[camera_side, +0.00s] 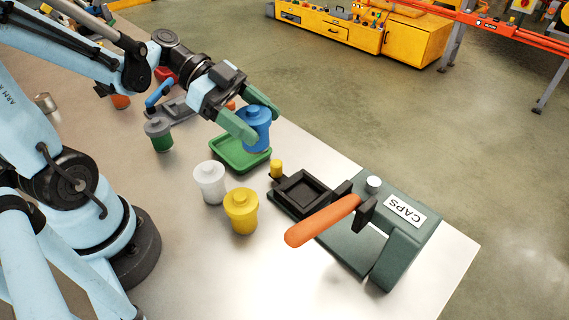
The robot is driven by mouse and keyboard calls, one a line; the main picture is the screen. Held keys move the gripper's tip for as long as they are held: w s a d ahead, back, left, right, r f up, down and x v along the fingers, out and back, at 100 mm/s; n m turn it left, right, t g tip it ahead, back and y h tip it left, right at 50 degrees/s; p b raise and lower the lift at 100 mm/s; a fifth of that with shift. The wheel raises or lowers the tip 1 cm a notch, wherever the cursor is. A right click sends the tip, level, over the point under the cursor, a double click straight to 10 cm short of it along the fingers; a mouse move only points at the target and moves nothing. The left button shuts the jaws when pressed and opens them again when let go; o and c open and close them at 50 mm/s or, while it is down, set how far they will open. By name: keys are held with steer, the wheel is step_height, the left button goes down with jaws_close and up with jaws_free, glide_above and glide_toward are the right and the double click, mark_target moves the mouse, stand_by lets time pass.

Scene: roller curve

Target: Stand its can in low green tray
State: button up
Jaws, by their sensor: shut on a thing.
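A blue can (256,130) with a lid is between the green fingers of my gripper (252,124), which is shut on it. The can is upright and sits over the right part of the low green tray (229,160). I cannot tell whether its base touches the tray floor. The can and one finger hide part of the tray.
A white can (210,182) and a yellow can (241,210) stand in front of the tray. A capping press (393,235) with an orange handle (322,220) stands to the right. A green can with a grey lid (158,134) stands at the left.

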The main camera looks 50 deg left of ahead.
steer(key=shift+s+a+f, duration=0.15)
steer(key=shift+a+f, duration=0.05)
steer(key=shift+a, duration=0.4)
steer(key=shift+w+a+f, duration=0.65)
steer(key=shift+a+f, duration=1.1)
steer(key=shift+f, duration=0.05)
steer(key=shift+w+a+f, duration=0.65)
steer(key=shift+a+f, duration=1.05)
steer(key=shift+f, duration=0.05)
steer(key=shift+w+a+f, duration=0.65)
steer(key=shift+a+f, duration=1.1)
steer(key=shift+f, duration=0.05)
steer(key=shift+f, duration=0.15)
steer(key=o, duration=1.2)
steer(key=shift+o, duration=0.2)
